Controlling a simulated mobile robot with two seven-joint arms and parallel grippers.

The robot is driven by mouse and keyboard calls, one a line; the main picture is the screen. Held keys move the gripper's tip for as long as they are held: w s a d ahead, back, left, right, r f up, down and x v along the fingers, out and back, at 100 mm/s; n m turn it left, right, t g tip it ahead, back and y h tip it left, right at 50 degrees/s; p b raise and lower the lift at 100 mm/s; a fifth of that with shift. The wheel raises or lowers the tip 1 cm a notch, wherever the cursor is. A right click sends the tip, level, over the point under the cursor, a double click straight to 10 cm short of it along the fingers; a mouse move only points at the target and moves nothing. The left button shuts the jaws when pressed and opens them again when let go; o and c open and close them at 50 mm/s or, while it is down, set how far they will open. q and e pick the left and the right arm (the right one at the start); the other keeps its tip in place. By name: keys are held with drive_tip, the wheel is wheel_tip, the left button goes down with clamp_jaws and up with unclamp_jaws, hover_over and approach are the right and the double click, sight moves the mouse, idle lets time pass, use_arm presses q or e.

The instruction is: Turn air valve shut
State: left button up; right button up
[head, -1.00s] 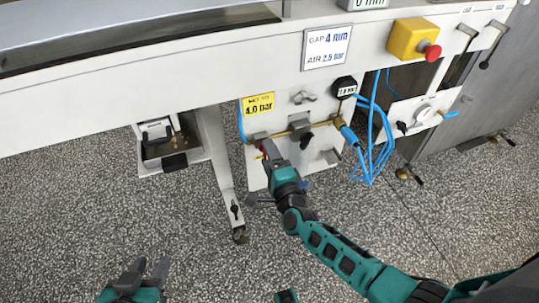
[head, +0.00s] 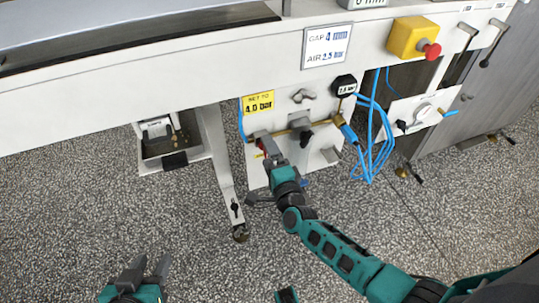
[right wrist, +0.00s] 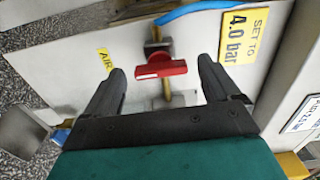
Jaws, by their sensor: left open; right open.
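The red air valve handle (right wrist: 160,69) shows in the right wrist view, on a brass pipe (right wrist: 168,90) in front of a white panel. The handle lies crosswise to the pipe. In the head view only a bit of red (head: 262,149) shows beside my fingers. My right gripper (head: 267,147) is at the valve; in the right wrist view its open fingers (right wrist: 170,85) stand either side of the handle, with gaps on both sides. I cannot tell that either touches it. My left gripper (head: 147,268) is open and empty, low at left above the floor.
A yellow "4.0 bar" label (head: 258,103) is above the valve. A regulator (head: 345,86) and looped blue hoses (head: 378,150) are to the right. A machine leg (head: 220,165) and a bin (head: 175,160) stand left. The speckled floor in front is open.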

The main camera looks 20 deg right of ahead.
use_arm(q)
wheel_tip(320, 180, up, 2)
drive_tip(key=shift+a+r+p, duration=0.1)
drive_tip(key=shift+r+p, duration=0.1)
drive_tip(key=shift+p, duration=1)
use_arm(e)
drive_tip(key=s, duration=1.3)
drive_tip(key=shift+d, duration=0.25)
drive_tip(key=shift+a+r, duration=0.1)
drive_tip(key=s+a+r+n+g+y, duration=0.25)
drive_tip(key=a+n+y, duration=0.2)
drive_tip(key=n, duration=0.65)
use_arm(q)
drive_tip(key=s+a+r+y+p, duration=0.1)
drive_tip(key=a+r+p, duration=0.2)
drive_tip(key=r+p, duration=0.5)
drive_tip(key=p, duration=0.4)
drive_tip(key=shift+s+r+p, duration=0.15)
drive_tip(key=shift+s+p, duration=0.1)
drive_tip(key=shift+p, duration=0.1)
use_arm(e)
drive_tip(key=s+d+r+n+g+h, duration=0.3)
drive_tip(key=s+d+r+n+g, duration=0.1)
drive_tip(key=r+n, duration=0.4)
drive_tip(key=shift+s+d+r+n+g, duration=0.35)
drive_tip(key=shift+s+d+n, duration=0.15)
drive_tip(key=shift+s+d, duration=0.4)
use_arm(q)
drive_tip(key=shift+s+d, duration=0.1)
drive_tip(key=shift+d, duration=0.1)
